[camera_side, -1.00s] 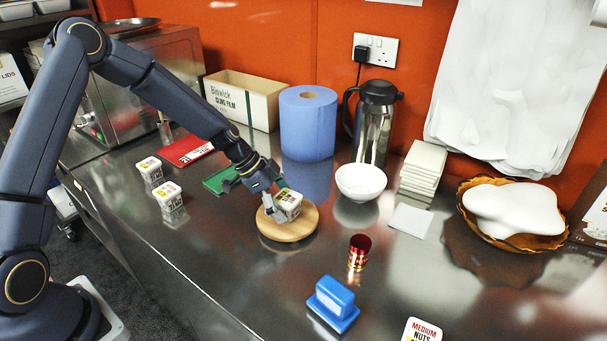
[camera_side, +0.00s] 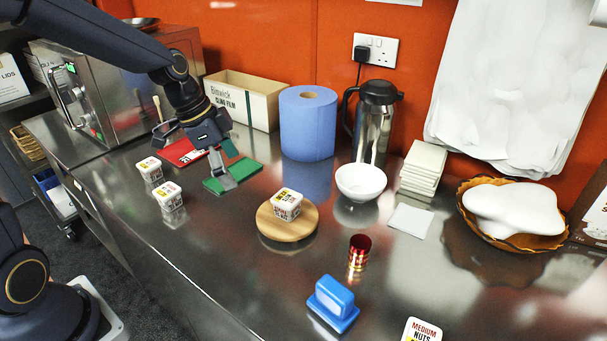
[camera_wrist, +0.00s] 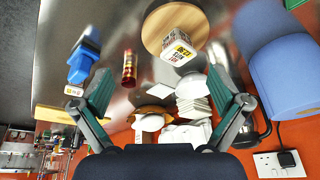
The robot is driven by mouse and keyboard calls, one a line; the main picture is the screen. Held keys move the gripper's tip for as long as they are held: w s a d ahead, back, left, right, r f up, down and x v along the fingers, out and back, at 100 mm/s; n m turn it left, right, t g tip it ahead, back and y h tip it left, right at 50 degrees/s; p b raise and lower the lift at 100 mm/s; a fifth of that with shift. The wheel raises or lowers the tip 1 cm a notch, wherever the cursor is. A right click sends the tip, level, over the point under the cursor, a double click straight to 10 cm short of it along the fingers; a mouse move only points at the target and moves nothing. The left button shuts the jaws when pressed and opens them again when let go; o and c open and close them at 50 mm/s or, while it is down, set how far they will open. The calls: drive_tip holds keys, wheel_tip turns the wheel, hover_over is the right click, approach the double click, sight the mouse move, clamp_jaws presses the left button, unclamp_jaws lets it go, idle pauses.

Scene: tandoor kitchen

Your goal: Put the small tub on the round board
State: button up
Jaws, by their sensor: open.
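A small white tub (camera_side: 287,203) with a printed lid stands upright on the round wooden board (camera_side: 272,227). In the wrist view the tub (camera_wrist: 177,50) sits on the board (camera_wrist: 200,22) near the top. My gripper (camera_side: 222,170) is open and empty, above the counter by the green pad, to the left of the board and apart from the tub. Its two fingers (camera_wrist: 160,105) are spread wide in the wrist view. Two similar small tubs stand on the counter at the left, one farther back (camera_side: 149,169) and one nearer (camera_side: 168,195).
A green pad (camera_side: 240,177) and a red one (camera_side: 183,151) lie behind the tubs. A blue paper roll (camera_side: 308,125), steel flask (camera_side: 374,120) and white bowl (camera_side: 361,181) stand behind the board. A red-gold cylinder (camera_side: 358,252) and blue block (camera_side: 333,301) stand in front, right.

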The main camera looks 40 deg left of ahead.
drive_tip(key=s+r+n+t+y, duration=0.1)
drive_tip(key=s+r+n, duration=0.3)
drive_tip(key=s, duration=0.4)
drive_tip(key=s+r+n+t+y, duration=0.1)
drive_tip(key=s+r+n, duration=0.3)
drive_tip(key=s, duration=0.5)
drive_tip(key=shift+s+a+r+n+t+y, duration=0.2)
drive_tip(key=shift+s+a+n+t+y, duration=0.1)
drive_tip(key=shift+a+n, duration=0.25)
